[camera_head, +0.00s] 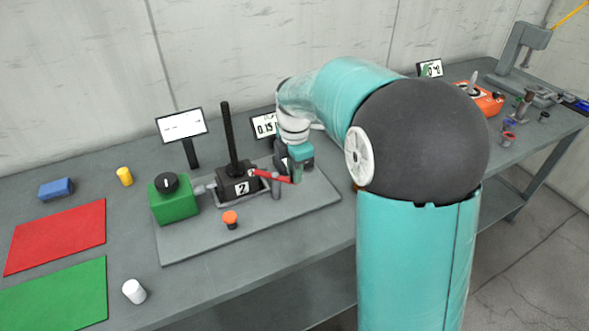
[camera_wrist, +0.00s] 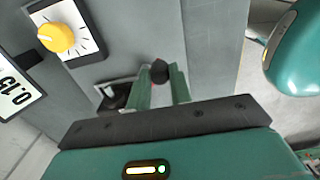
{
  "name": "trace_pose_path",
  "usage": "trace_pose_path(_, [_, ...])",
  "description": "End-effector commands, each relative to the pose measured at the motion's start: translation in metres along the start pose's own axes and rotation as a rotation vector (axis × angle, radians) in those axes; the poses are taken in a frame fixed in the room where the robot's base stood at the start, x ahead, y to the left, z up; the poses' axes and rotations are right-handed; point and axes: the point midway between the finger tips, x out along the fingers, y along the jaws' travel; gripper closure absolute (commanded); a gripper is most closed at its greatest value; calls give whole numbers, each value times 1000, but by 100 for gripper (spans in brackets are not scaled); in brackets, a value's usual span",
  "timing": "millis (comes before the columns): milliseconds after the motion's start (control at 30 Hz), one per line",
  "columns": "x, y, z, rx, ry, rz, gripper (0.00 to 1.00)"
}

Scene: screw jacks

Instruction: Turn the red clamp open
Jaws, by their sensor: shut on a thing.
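The red clamp (camera_head: 270,176) shows as a red lever at the front of the black screw jack (camera_head: 237,186), with a grey post (camera_head: 276,190) close beside it. My gripper (camera_head: 297,176) reaches down at the lever's right end and is shut on it. In the wrist view my gripper's two green fingers (camera_wrist: 160,88) stand on either side of a dark rounded end (camera_wrist: 159,70), and only a trace of red shows between them. The fingers and wrist hide most of the gripped end.
A green box with black knob (camera_head: 174,200) and an orange button (camera_head: 230,219) share the grey base plate (camera_head: 200,246). A yellow dial (camera_wrist: 55,37) is in the wrist view. Red mat (camera_head: 58,236), green mat (camera_head: 60,294) and small blocks lie left.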

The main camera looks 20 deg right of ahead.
Motion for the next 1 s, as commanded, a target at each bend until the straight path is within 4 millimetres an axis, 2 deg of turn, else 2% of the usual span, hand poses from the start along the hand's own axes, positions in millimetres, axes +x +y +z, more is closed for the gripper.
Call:
trace_pose_path(267, [-1, -2, -2, 61, 0, 2, 100])
trace_pose_path(467, [-2, -6, -7, 180, -1, 3, 100])
trace_pose_path(1000, [-2, -15, -32, 675, 0, 3, 100])
